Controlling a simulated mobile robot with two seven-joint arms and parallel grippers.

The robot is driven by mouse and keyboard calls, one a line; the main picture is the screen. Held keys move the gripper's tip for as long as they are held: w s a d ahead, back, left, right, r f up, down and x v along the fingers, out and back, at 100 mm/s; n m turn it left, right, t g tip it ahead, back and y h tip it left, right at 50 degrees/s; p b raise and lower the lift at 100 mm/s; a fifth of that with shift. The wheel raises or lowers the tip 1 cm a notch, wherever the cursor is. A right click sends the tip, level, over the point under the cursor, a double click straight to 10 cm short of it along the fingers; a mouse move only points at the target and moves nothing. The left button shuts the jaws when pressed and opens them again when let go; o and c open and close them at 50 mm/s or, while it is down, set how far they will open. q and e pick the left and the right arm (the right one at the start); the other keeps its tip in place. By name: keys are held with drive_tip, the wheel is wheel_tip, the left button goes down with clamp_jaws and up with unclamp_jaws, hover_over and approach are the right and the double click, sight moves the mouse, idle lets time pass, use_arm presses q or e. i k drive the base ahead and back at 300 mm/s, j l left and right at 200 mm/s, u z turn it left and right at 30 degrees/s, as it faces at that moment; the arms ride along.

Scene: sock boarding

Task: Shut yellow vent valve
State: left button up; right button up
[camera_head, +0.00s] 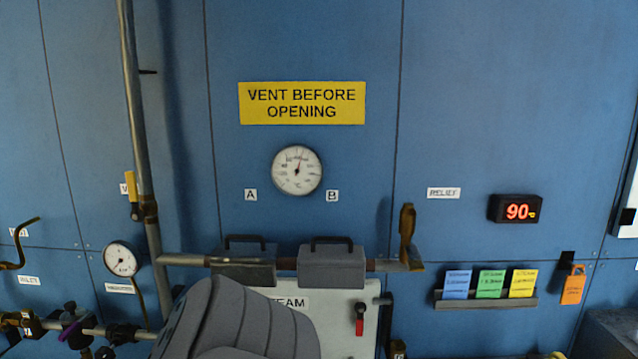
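The yellow vent valve handle (131,187) is on the upright metal pipe (137,100) at the left. It stands upright, roughly in line with the pipe, with a darker lower end by a brass-coloured fitting (149,208). A small white label, mostly hidden behind the handle, shows only a first letter like V. Neither gripper is in view. A dark grey ribbed shape (240,325), which looks like part of my own arm, rises from the bottom edge and hides part of the white STEAM panel (340,325). Nothing touches the yellow handle.
A horizontal pipe (182,260) runs right to a brass lever (407,225). A small gauge (121,259) hangs left of the upright pipe, and a larger gauge (297,170) is under the yellow sign (302,103). A red handle (360,320) is on the panel. Space above the yellow handle looks clear.

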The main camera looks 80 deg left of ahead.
sight(137, 214)
drive_tip(key=u, duration=3.45)
drive_tip(key=i+j+u, duration=0.3)
drive_tip(key=k+l, duration=0.05)
drive_tip(key=l, duration=0.05)
